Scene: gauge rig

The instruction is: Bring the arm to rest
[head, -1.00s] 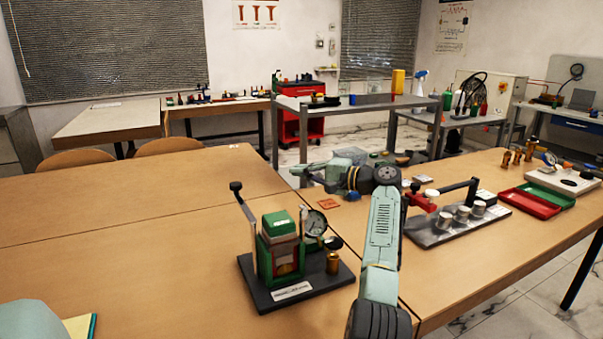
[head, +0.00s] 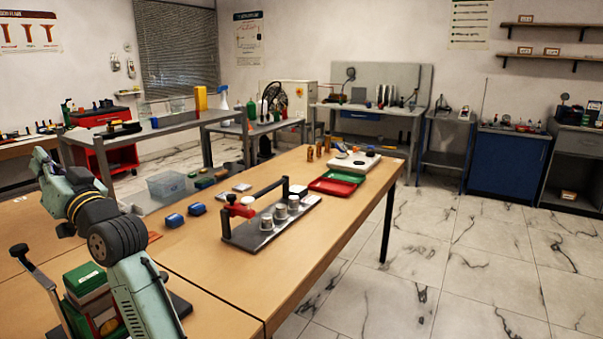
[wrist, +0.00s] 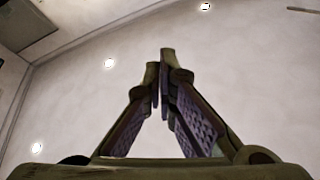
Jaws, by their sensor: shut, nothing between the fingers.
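My arm (head: 135,285) rises at the lower left of the head view, bent at a dark round joint, with its upper part reaching to the left. In the wrist view my gripper (wrist: 163,78) is shut with its fingertips together and nothing between them. I cannot make out the fingertips clearly in the head view. The green gauge rig (head: 85,280) stands on the wooden table (head: 225,315), partly hidden behind my arm.
A dark plate (head: 245,235) with metal cups and a red clamp is on the table, with two blue blocks (head: 174,220) nearby. A red tray (head: 332,186) lies farther back. The marble floor (head: 470,270) on the right is open. Benches line the walls.

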